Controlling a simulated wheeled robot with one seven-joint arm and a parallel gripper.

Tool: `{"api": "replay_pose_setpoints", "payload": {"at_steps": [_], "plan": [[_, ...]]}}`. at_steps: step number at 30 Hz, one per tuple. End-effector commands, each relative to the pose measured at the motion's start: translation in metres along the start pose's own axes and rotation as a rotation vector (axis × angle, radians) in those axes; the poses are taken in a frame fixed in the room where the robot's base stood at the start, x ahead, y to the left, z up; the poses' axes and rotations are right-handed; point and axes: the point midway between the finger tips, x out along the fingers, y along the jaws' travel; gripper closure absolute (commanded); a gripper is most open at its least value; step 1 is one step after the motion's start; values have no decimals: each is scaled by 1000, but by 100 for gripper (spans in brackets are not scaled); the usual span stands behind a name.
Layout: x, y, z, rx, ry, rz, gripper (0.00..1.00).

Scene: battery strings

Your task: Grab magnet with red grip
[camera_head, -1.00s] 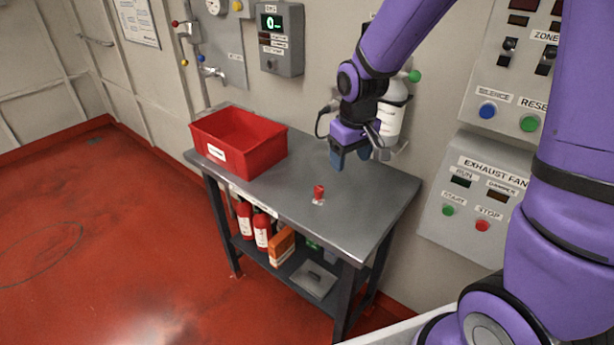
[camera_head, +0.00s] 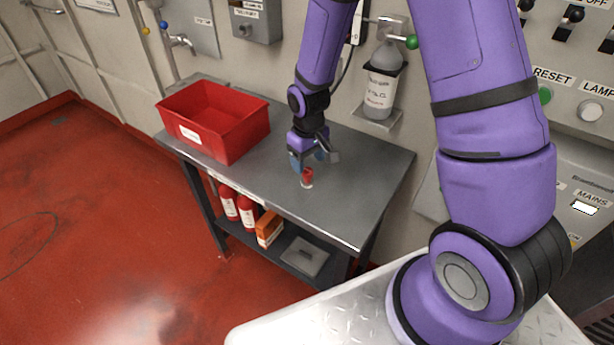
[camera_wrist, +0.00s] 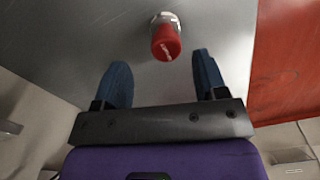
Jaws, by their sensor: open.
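The magnet with the red grip (camera_head: 307,177) stands on the grey metal table, near its front edge. It has a red cap on a small silver base. In the wrist view the magnet (camera_wrist: 166,38) lies just beyond my fingertips, roughly centred between them. My gripper (camera_head: 306,161) is low over the table, right behind the magnet in the head view. In the wrist view my gripper (camera_wrist: 162,75) has its two blue fingers apart with nothing between them.
A red bin (camera_head: 213,119) stands on the left of the table (camera_head: 345,185). A bottle (camera_head: 381,85) sits on a wall bracket behind. Red cylinders (camera_head: 247,212) and an orange box (camera_head: 269,229) are on the lower shelf. The tabletop right of the magnet is clear.

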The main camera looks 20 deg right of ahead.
Motion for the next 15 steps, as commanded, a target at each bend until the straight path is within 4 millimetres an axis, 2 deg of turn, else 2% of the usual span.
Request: {"api": "replay_pose_setpoints", "payload": {"at_steps": [5, 10, 15], "plan": [[12, -3, 1, -2, -2, 0, 34], [36, -8, 2, 0, -4, 0, 34], [51, -8, 2, 0, -1, 0, 34]]}}
